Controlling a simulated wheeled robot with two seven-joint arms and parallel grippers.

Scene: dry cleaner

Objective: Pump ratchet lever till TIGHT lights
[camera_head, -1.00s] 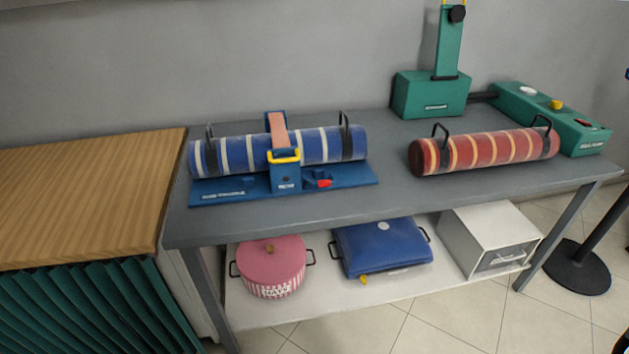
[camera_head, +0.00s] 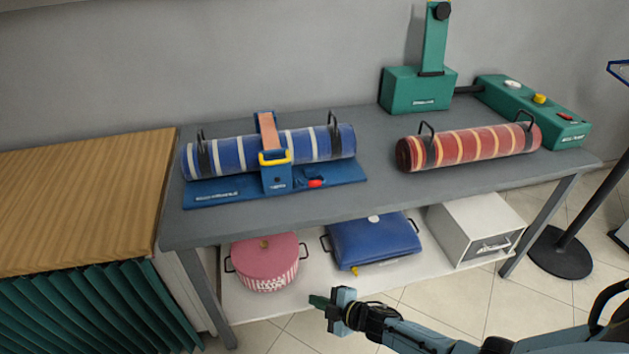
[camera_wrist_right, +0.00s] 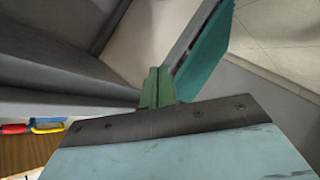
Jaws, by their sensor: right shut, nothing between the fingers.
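The blue ratchet base (camera_head: 215,191) lies on the grey table at left, with a blue and white striped roll (camera_head: 230,155) on it. A pink-orange strap (camera_head: 267,131) crosses over the roll to a blue ratchet housing (camera_head: 277,180). The yellow lever handle (camera_head: 275,158) sits at the top of the housing; it also shows in the right wrist view (camera_wrist_right: 48,125). A red part (camera_head: 316,183) sits to its right. A lit TIGHT lamp cannot be made out. My right gripper (camera_head: 319,301) is shut and empty, low in front of the table and below the ratchet. My left gripper is out of view.
A red striped roll (camera_head: 470,147) and green machines (camera_head: 418,90) stand on the table's right side. The lower shelf holds a pink pot (camera_head: 266,262), a blue case (camera_head: 375,242) and a white box (camera_head: 475,230). A wooden counter (camera_head: 80,200) adjoins at left.

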